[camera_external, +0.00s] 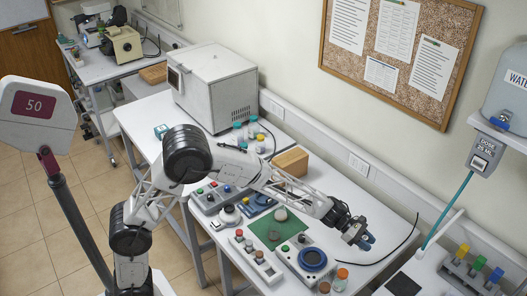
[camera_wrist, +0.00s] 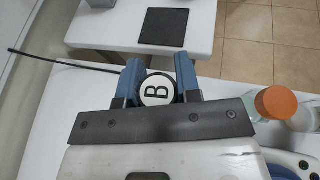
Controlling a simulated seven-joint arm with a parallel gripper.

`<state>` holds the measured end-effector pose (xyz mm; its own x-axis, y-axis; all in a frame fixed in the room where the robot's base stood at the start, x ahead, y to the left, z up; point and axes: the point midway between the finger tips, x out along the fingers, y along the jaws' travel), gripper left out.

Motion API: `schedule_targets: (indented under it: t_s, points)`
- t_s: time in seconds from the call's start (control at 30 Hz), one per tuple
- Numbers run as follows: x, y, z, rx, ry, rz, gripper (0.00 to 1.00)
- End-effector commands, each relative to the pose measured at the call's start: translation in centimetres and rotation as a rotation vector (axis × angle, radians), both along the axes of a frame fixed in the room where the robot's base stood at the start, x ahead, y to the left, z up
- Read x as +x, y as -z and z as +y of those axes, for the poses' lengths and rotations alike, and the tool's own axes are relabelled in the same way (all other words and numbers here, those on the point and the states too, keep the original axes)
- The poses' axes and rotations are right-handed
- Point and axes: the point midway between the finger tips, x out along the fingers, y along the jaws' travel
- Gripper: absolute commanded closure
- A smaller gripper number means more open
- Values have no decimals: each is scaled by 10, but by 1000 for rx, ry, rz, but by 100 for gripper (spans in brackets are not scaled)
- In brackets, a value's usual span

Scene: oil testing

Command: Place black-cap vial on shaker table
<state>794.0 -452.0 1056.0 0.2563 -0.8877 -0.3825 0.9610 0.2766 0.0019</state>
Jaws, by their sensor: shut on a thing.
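My gripper (camera_external: 362,240) is at the right of the white bench, above its surface. In the wrist view its blue fingers (camera_wrist: 160,82) are shut on the black-cap vial (camera_wrist: 157,89), whose dark-rimmed cap carries a white disc with a black "B". The vial's body is hidden below the cap, and I cannot make the vial out in the external view. A white device with a round blue-ringed top (camera_external: 312,259), likely the shaker table, stands left of my gripper. Its edge shows at the lower right of the wrist view (camera_wrist: 283,172).
An orange-capped bottle (camera_external: 341,277) stands close to the blue-ringed device, with another container (camera_external: 324,287) beside it. A control box with coloured buttons (camera_external: 256,258) and a green mat (camera_external: 272,228) lie further left. A black cable (camera_external: 402,248) crosses the bench at right.

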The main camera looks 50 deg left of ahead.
Motion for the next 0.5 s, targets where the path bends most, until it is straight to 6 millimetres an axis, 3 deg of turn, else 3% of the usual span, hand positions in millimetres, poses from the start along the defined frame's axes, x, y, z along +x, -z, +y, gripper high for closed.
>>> schedule_targets:
  t_s: [0.5]
  points:
    - [37,-3,132,2,-98,-9,91]
